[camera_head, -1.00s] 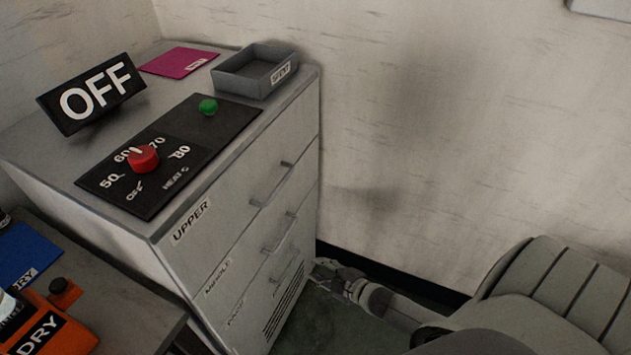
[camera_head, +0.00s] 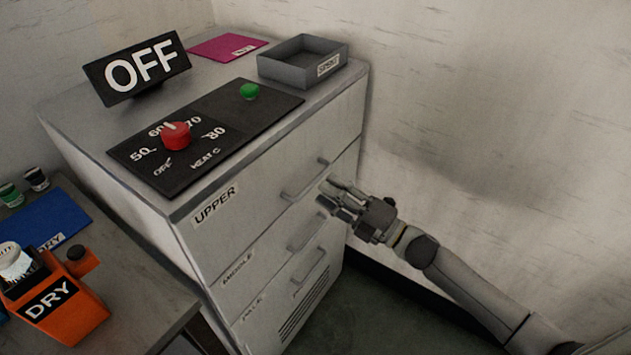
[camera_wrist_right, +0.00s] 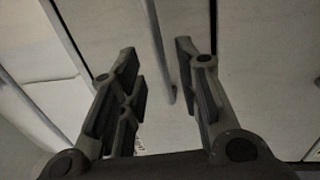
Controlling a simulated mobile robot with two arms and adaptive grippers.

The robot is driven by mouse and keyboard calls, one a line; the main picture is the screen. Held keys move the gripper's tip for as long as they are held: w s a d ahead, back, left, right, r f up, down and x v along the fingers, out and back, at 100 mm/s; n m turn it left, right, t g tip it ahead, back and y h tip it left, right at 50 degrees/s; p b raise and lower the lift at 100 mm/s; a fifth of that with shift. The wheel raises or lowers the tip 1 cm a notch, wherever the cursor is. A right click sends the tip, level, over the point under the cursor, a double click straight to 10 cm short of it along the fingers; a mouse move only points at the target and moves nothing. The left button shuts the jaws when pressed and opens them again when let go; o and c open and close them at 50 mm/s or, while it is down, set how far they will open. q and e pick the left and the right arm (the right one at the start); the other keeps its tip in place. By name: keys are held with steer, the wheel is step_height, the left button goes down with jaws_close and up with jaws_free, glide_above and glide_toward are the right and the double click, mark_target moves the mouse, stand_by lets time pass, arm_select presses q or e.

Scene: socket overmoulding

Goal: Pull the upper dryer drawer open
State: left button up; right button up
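The dryer is a grey cabinet with a labelled upper drawer (camera_head: 255,198), a middle drawer and a lower drawer, all closed. The upper drawer has a bar handle (camera_head: 304,182). My right gripper (camera_head: 326,193) is in front of the drawer fronts, just right of and slightly below the upper handle. In the right wrist view its fingers (camera_wrist_right: 158,68) are spread open, with a bar handle (camera_wrist_right: 160,55) lying between them in the picture. I cannot tell whether they touch it. My left gripper is not in view.
On the dryer top are a control panel (camera_head: 238,122) with a red knob and green button, an OFF sign (camera_head: 138,70), a grey tray (camera_head: 303,76) and a magenta card (camera_head: 227,47). A side table at left holds an orange DRY container (camera_head: 62,305). A wall stands close behind at right.

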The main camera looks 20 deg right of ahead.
mark_target(314, 180)
steer(key=shift+x, duration=2.5)
steer(key=shift+f, duration=0.1)
jaws_close()
